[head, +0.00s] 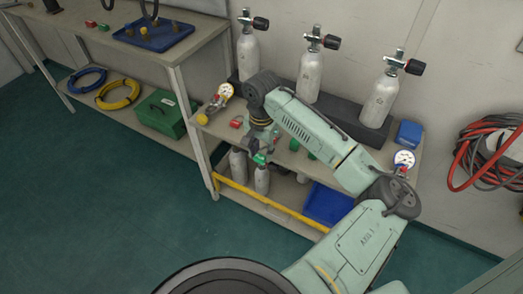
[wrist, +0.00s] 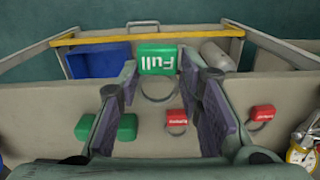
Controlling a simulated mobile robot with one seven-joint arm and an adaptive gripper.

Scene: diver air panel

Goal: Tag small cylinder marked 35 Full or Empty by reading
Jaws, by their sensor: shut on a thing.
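My gripper (head: 262,150) is shut on a green tag (wrist: 158,60) printed "Full", held at the fingertips in the wrist view. A pale ring hangs from the tag. In the head view the green tag (head: 260,158) shows below my gripper, just above a small grey cylinder (head: 262,180) on the lower shelf. A second small cylinder (head: 238,163) stands left of it. I cannot read 35 on either, nor tell whether the tag touches one. A gauge (head: 226,90) lies at the bench's left end, another gauge (head: 404,158) at its right; their readings are too small.
Red "Empty" tags (wrist: 176,117) and spare green tags (wrist: 127,125) lie on the bench top. A yellow rail (head: 270,205) runs along the lower shelf's front, and a blue bin (head: 327,204) sits on that shelf. Three large cylinders (head: 311,75) stand at the back.

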